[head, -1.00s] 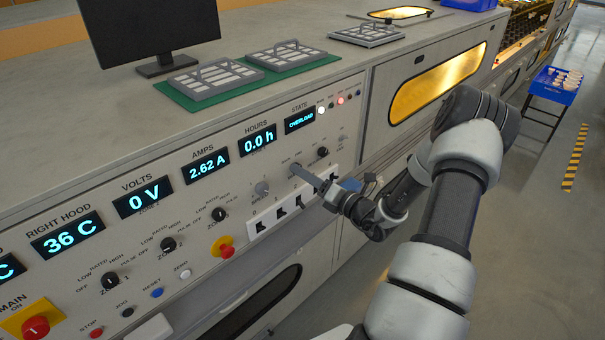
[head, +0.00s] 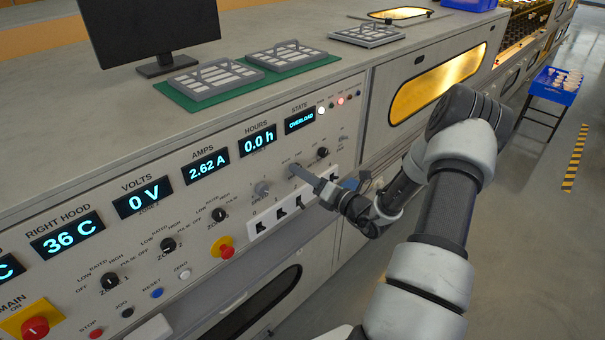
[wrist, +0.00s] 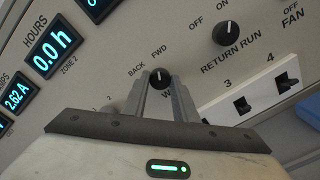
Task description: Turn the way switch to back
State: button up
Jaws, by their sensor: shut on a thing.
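The way switch (wrist: 160,77) is a small black knob on the sloping grey panel, below the labels BACK and FWD in the wrist view. My gripper (wrist: 160,86) is shut on it, with one grey finger on each side of the knob. A small white mark shows on the knob, but I cannot tell clearly which label it points to. In the head view my gripper (head: 298,171) reaches the panel from the right, and its fingers hide the switch there.
The return run knob (wrist: 226,33) is up and right of the way switch. A grey speed knob (head: 262,189) is to the left. The state display (head: 300,120) reads OVERLOAD. A red emergency button (head: 225,251) stands out further left.

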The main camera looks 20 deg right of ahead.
jog(key=n+b, duration=0.5)
jog(key=n, duration=0.6)
dwell(0.3)
jog(key=shift+d+n, duration=0.1)
jog(key=shift+n, duration=0.3)
jog(key=o, duration=1.1)
jog(key=shift+c, duration=0.2)
jog(key=v, duration=1.7)
jog(key=shift+s+p, duration=0.2)
jog(key=shift+p, duration=0.15)
